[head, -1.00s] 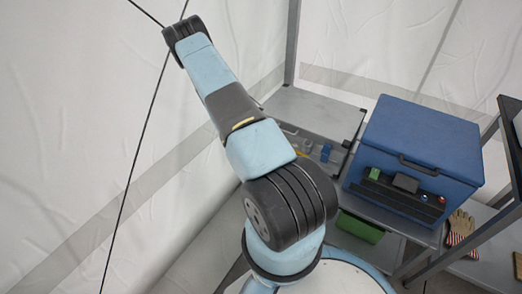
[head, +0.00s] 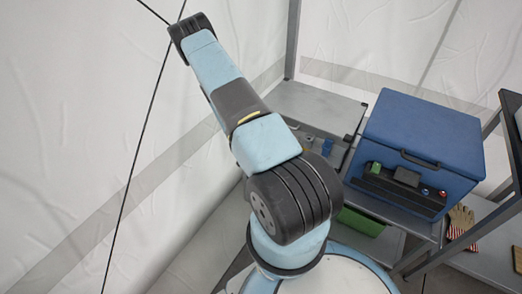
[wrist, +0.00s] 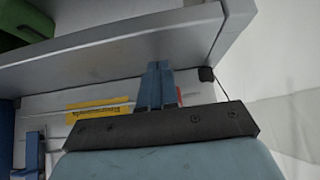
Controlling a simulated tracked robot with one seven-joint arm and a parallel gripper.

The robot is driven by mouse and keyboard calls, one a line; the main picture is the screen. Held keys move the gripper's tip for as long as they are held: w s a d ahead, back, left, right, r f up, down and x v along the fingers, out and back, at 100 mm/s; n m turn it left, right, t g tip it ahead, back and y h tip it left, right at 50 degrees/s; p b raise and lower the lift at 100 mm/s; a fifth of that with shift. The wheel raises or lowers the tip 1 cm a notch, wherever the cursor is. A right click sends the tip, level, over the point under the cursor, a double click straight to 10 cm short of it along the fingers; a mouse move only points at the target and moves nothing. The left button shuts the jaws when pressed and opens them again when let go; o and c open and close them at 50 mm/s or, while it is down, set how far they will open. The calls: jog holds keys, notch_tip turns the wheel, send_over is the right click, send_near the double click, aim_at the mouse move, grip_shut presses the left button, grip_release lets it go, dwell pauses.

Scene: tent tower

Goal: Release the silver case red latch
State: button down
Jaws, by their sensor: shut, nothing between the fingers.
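The silver case (head: 315,104) lies on the shelf behind my arm in the head view. Its front carries a blue latch (head: 327,146), which appears at the lower left of the wrist view (wrist: 32,150). In the wrist view, my gripper (wrist: 155,68) is shut and empty, its blue fingers together in front of the case front (wrist: 200,92). A sliver of red (wrist: 180,97), apparently the red latch, shows just right of the fingers; the rest is hidden behind them. I cannot tell whether they touch it. A yellow label (wrist: 95,107) lies to their left.
The grey shelf edge (wrist: 130,45) crosses the wrist view close to the fingertips. A large blue box (head: 420,135) stands right of the case. A green bin (head: 361,222) sits below the shelf. A dark rack (head: 485,185) stands at the right. White tent wall is at the left.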

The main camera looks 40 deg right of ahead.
jog(key=v, duration=1.3)
jog(key=shift+a, duration=0.2)
jog(key=shift+r, duration=0.25)
jog(key=w+a+r+n+t+y, duration=0.15)
jog(key=a+r, duration=0.35)
jog(key=r, duration=0.5)
jog(key=w+a+r+n+y, duration=0.1)
jog(key=a+r+n+y, duration=0.3)
jog(key=r, duration=0.7)
jog(key=w+a+r+t+y, duration=0.1)
jog(key=a+r+y, duration=0.1)
jog(key=a+r, duration=0.6)
jog(key=s+a+r+n, duration=0.1)
jog(key=s+r+n, duration=0.1)
jog(key=s+r, duration=0.55)
jog(key=s+a+r+n, duration=0.2)
jog(key=s+r+n, duration=0.15)
jog(key=r, duration=0.65)
jog(key=s+r+n, duration=0.1)
jog(key=s+r, duration=0.2)
jog(key=s, duration=0.4)
jog(key=s+r+n, duration=0.1)
jog(key=s+r, duration=0.3)
jog(key=s, duration=0.4)
jog(key=shift+s+d+r+n, duration=0.2)
jog(key=shift+d+r+n, duration=0.1)
